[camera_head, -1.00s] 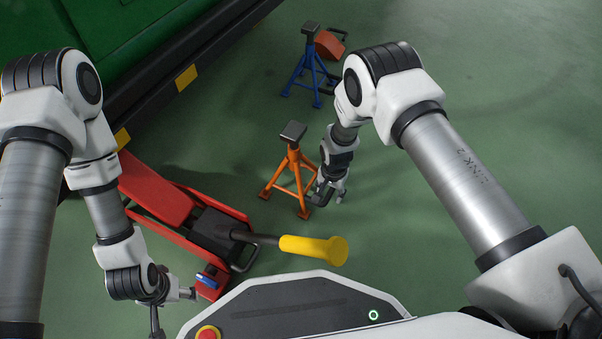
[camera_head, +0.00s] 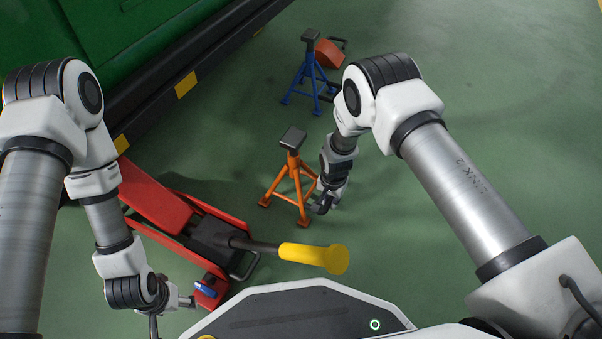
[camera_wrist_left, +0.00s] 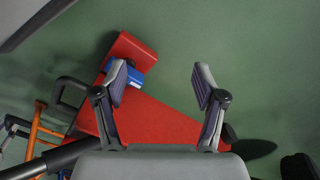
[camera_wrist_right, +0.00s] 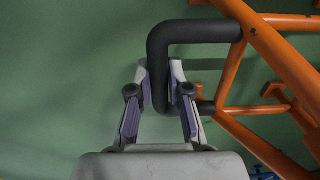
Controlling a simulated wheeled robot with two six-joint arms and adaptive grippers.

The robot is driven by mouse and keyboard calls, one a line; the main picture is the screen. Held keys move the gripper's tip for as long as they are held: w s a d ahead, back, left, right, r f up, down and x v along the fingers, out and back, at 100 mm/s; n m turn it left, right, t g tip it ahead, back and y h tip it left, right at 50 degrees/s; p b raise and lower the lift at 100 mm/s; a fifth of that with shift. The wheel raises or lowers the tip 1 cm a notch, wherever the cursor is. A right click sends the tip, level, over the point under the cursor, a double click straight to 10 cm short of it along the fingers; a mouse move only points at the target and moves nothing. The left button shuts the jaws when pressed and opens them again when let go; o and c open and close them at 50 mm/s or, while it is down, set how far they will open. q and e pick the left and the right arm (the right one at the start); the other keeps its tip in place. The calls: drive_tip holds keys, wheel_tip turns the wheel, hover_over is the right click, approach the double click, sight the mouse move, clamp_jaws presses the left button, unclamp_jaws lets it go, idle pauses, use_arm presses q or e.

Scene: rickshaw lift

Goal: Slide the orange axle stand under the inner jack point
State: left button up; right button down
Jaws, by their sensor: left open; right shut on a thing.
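The orange axle stand (camera_head: 292,180) stands upright on the green floor, with a dark flat top and a black looped handle (camera_wrist_right: 195,30) at its side. My right gripper (camera_head: 319,204) is low at the stand's right side; its fingers (camera_wrist_right: 157,85) are shut on the handle in the right wrist view. The green vehicle (camera_head: 100,40) is at upper left, with yellow marks (camera_head: 186,84) along its dark sill. I cannot tell which mark is the inner jack point. My left gripper (camera_wrist_left: 160,85) is open and empty near the red floor jack (camera_wrist_left: 145,120).
The floor jack (camera_head: 158,197) reaches toward the vehicle, left of the stand. Its yellow-gripped handle (camera_head: 312,256) lies in front of the stand. A blue axle stand (camera_head: 309,72) and an orange-red block (camera_head: 329,53) are behind. Floor on the right is clear.

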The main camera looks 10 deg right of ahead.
use_arm(q)
drive_tip(key=shift+f+b, duration=2.3)
drive_tip(key=shift+f, duration=0.15)
use_arm(e)
drive_tip(key=shift+w+a+f, duration=0.1)
drive_tip(key=shift+w+a, duration=0.6)
drive_tip(key=shift+a, duration=0.35)
drive_tip(key=shift+w+a+r, duration=0.1)
drive_tip(key=shift+w+a, duration=0.6)
drive_tip(key=shift+a, duration=0.35)
drive_tip(key=shift+w+a+f, duration=0.1)
drive_tip(key=shift+w+a, duration=0.6)
drive_tip(key=shift+a, duration=0.35)
use_arm(q)
drive_tip(key=shift+f, duration=0.1)
use_arm(e)
drive_tip(key=shift+w+a, duration=0.15)
drive_tip(key=shift+a, duration=0.1)
drive_tip(key=shift+w+a, duration=0.65)
drive_tip(key=shift+a, duration=0.35)
drive_tip(key=shift+w+a, duration=0.65)
drive_tip(key=shift+a, duration=0.35)
drive_tip(key=shift+w+a, duration=0.6)
drive_tip(key=shift+a, duration=0.4)
drive_tip(key=shift+w+a, duration=0.65)
drive_tip(key=shift+a, duration=0.3)
drive_tip(key=shift+w+a, duration=0.6)
drive_tip(key=shift+a, duration=0.4)
drive_tip(key=shift+w+a, duration=0.35)
drive_tip(key=shift+a, duration=0.25)
